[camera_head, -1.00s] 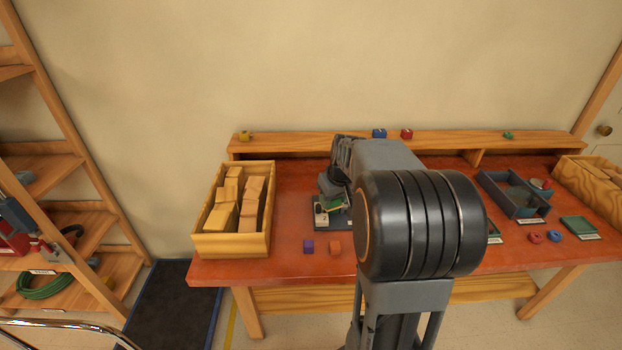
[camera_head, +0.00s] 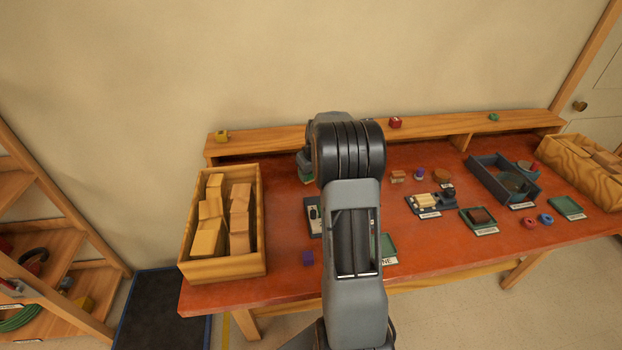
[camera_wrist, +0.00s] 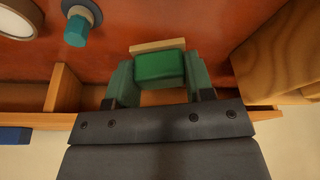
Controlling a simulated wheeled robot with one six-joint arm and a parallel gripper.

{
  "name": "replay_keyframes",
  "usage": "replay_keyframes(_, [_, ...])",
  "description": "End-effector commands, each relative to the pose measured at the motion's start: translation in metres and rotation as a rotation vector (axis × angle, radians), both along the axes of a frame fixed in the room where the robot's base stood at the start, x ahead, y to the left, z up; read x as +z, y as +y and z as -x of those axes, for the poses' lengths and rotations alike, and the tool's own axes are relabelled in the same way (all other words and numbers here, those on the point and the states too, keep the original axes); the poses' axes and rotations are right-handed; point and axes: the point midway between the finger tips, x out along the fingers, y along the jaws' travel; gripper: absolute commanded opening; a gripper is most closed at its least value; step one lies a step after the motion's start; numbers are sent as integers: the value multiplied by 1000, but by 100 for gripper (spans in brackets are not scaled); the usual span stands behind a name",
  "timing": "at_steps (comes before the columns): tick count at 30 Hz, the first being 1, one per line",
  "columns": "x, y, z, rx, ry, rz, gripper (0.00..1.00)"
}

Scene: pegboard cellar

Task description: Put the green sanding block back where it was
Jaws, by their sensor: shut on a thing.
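My gripper (camera_wrist: 160,80) is shut on the green sanding block (camera_wrist: 158,66), which sits between its two fingers in the wrist view. A pale wooden strip (camera_wrist: 158,46) shows just beyond the block; I cannot tell whether it belongs to it. In the head view my arm hides the block, and only a grey-green bit of the gripper shows left of the arm near the back of the red table (camera_head: 290,255). An empty green labelled tray (camera_head: 567,207) lies at the right. Another green labelled tray (camera_head: 387,246) is partly hidden by my arm.
A wooden box of blocks (camera_head: 222,267) stands at left. A raised wooden shelf (camera_head: 440,128) runs along the back. A dark labelled holder (camera_head: 313,218), a purple cube (camera_head: 307,257), a blue open tray (camera_head: 488,180) and a tray with a brown block (camera_head: 478,220) are also on the table.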

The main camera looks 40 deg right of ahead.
Motion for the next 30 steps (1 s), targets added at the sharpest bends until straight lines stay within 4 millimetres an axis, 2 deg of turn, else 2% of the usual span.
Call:
replay_keyframes(3, [-14,-8,-9,-1,0,0,29])
replay_keyframes(7, [-23,-13,-15,0,-1,1,29])
replay_keyframes(14, [-31,-17,-20,0,-1,0,29])
replay_keyframes(22, [-61,-18,-21,-1,0,-1,29])
replay_keyframes(30, [-64,-18,-21,0,-2,1,29])
